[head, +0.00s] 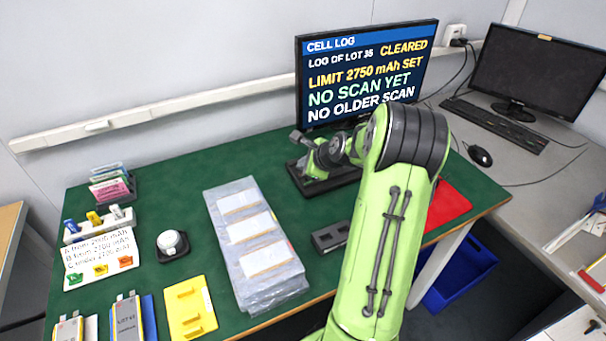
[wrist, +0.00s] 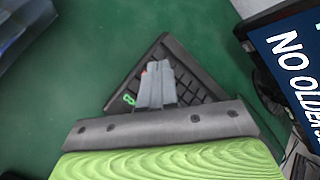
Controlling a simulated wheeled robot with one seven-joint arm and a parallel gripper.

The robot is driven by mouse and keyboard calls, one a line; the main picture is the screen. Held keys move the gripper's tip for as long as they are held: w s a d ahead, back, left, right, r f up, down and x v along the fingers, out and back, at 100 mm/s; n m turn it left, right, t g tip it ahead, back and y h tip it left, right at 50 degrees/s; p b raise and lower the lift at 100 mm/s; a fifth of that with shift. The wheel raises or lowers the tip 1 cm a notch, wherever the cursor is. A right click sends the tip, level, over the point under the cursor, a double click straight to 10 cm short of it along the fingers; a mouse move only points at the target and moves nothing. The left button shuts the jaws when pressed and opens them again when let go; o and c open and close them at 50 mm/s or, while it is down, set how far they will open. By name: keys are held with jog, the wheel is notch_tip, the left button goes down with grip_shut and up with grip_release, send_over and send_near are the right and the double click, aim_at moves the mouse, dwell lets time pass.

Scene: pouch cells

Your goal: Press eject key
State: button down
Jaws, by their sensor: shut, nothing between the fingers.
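A black keypad (wrist: 195,85) with rows of dark keys lies on the green table in the wrist view. In the head view this black base (head: 345,178) lies in front of the monitor, partly hidden by my arm. My gripper (wrist: 155,75) is shut and empty, its grey fingers over the keypad. A small red patch shows beside the fingertips and a green mark at the keypad's left corner. Which key is the eject key, and whether the fingertips touch a key, I cannot tell. The monitor (head: 365,70) reads "CLEARED", "LIMIT 2750 mAh SET", "NO SCAN YET", "NO OLDER SCAN".
A stack of bagged cells (head: 228,225) lies left of my arm, with a dark slotted box (head: 330,237) near it. A red mat (head: 452,203) lies on the right. A yellow tray (head: 190,312) and a lettered card (head: 100,255) are at the left.

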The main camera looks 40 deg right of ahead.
dwell(0.8)
jog(key=shift+f, duration=0.45)
jog(key=shift+f+b, duration=0.3)
jog(key=shift+f, duration=0.1)
dwell(0.3)
jog(key=shift+r+p, duration=0.85)
jog(key=shift+r, duration=0.1)
notch_tip(320, 180, up, 5)
jog(key=p, duration=0.4)
jog(key=shift+p, duration=0.35)
